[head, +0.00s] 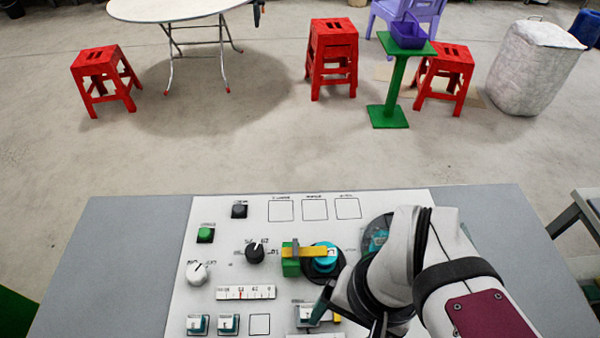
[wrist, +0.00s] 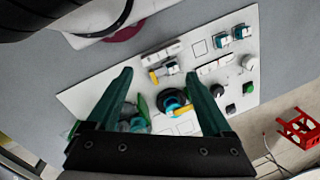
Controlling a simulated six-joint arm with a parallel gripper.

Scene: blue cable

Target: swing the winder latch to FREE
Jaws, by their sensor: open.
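A yellow bar (head: 312,251) lies across a green block (head: 290,266) and a teal round knob (head: 326,264) on the white panel. The knob also shows in the wrist view (wrist: 174,107), beyond and between my fingers. A second, smaller yellow piece (wrist: 161,72) sits by a white block in the wrist view. I cannot tell which of these parts is the winder latch; its FREE mark is not readable. My gripper (wrist: 158,77) is open and empty above the panel. In the head view one dark teal finger (head: 322,300) shows; my arm hides the panel's lower right.
The white panel (head: 225,275) lies on a grey table (head: 115,255). A black knob (head: 255,252), a white knob (head: 198,272), a green button (head: 205,235) and a scale strip (head: 246,293) stand left of the yellow bar. A round dark part (head: 377,232) is partly behind my arm.

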